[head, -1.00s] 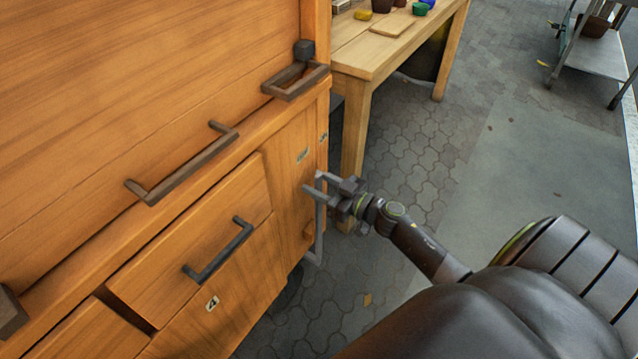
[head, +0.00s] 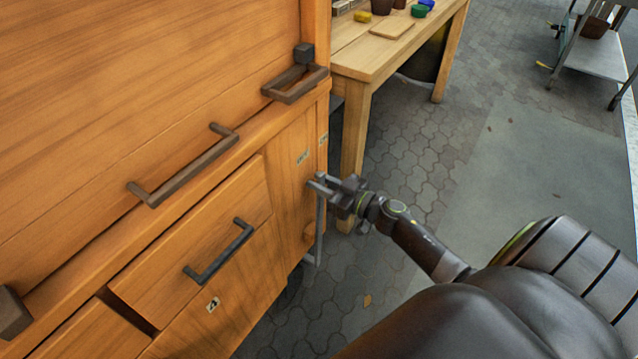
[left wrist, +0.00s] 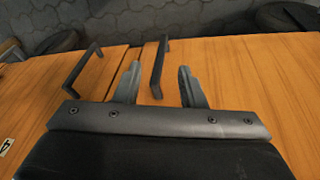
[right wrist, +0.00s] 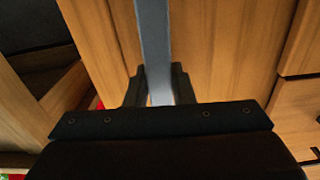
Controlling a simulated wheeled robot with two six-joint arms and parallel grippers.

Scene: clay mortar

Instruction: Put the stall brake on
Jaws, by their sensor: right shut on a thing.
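The stall brake appears to be a grey metal lever (head: 319,230). It stands nearly upright beside the right corner of the wooden stall (head: 285,185), with a bent lower end near the paving. My right gripper (head: 318,184) is shut on its upper part. In the right wrist view the lever (right wrist: 154,45) runs between the two fingers (right wrist: 159,90), in front of wooden panels. My left gripper (left wrist: 158,85) is out of the head view. In its wrist view its fingers are apart and empty above the stall's wood, with a dark handle showing beyond them.
The stall front has a drawer with a dark handle (head: 219,251), a long brown handle (head: 184,172) and a bracket (head: 293,83). A wooden table (head: 375,60) stands behind the lever. Open paving (head: 420,150) lies to the right.

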